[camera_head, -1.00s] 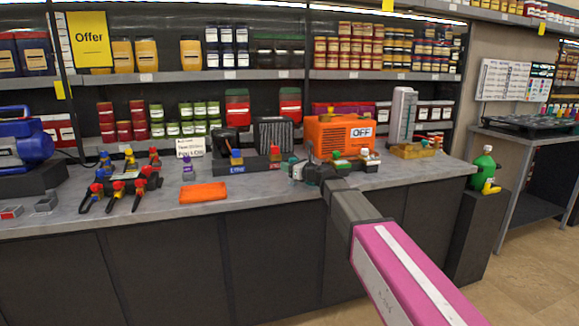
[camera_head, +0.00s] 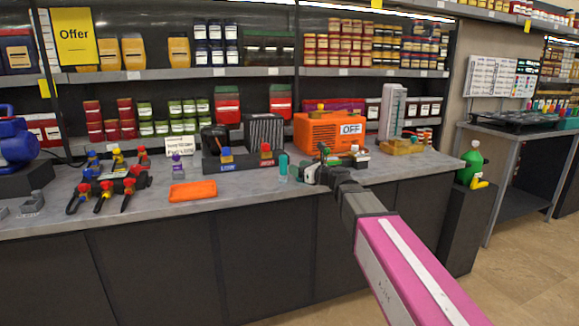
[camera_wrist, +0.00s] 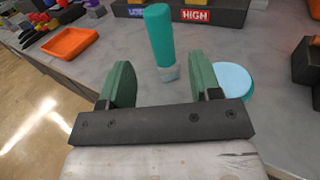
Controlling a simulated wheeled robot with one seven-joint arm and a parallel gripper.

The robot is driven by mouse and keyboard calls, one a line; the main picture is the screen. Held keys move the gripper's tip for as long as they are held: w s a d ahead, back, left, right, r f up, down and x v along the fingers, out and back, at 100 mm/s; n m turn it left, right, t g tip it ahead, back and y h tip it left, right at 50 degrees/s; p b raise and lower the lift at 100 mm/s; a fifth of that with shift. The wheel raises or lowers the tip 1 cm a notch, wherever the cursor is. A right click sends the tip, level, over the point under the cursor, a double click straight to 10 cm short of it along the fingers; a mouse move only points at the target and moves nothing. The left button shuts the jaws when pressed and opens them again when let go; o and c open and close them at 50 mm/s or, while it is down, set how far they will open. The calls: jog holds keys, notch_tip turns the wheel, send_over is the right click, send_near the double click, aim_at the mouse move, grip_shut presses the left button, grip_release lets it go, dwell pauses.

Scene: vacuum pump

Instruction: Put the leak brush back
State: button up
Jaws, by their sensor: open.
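The leak brush (camera_wrist: 160,35) has a teal handle with a pale tip at its lower end. It stands upright, tip down, on the grey counter, and it also shows in the head view (camera_head: 283,166). My gripper (camera_wrist: 160,84) is open and empty, its green fingers apart. The brush is just beyond the fingertips, roughly in line with the gap between them. In the head view my gripper (camera_head: 308,172) is right of the brush, with a small space between. A round light-blue pot or lid (camera_wrist: 232,81) sits on the counter beside the right finger.
A black block with LOW and HIGH labels (camera_head: 246,164) stands left of the brush. An orange machine marked OFF (camera_head: 325,132) stands behind my gripper. An orange tray (camera_head: 193,191) lies left, near several hand tools (camera_head: 110,188).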

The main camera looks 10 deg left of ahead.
jog(key=shift+v, duration=1)
jog(key=s+d+f+n+g+h, duration=0.2)
jog(key=s+d+f+n+h, duration=0.15)
jog(key=d+f+n, duration=0.55)
jog(key=s+d+f+n+g+h, duration=0.25)
jog(key=d+f+h, duration=0.2)
jog(key=f, duration=0.75)
jog(key=s+d+f+n+g+h, duration=0.1)
jog(key=s+d+f+n+h, duration=0.1)
jog(key=s+d+f+n, duration=0.2)
jog(key=s+d+f+n+g+h, duration=0.2)
jog(key=d+f, duration=0.4)
jog(key=d, duration=0.4)
jog(key=s+d+f+n+g+h, duration=0.1)
jog(key=s+d+f+n+h, duration=0.2)
jog(key=s+d+f+n, duration=0.2)
jog(key=s+d+n, duration=0.1)
jog(key=s+d, duration=0.1)
jog(key=d, duration=0.1)
jog(key=shift+h, duration=0.4)
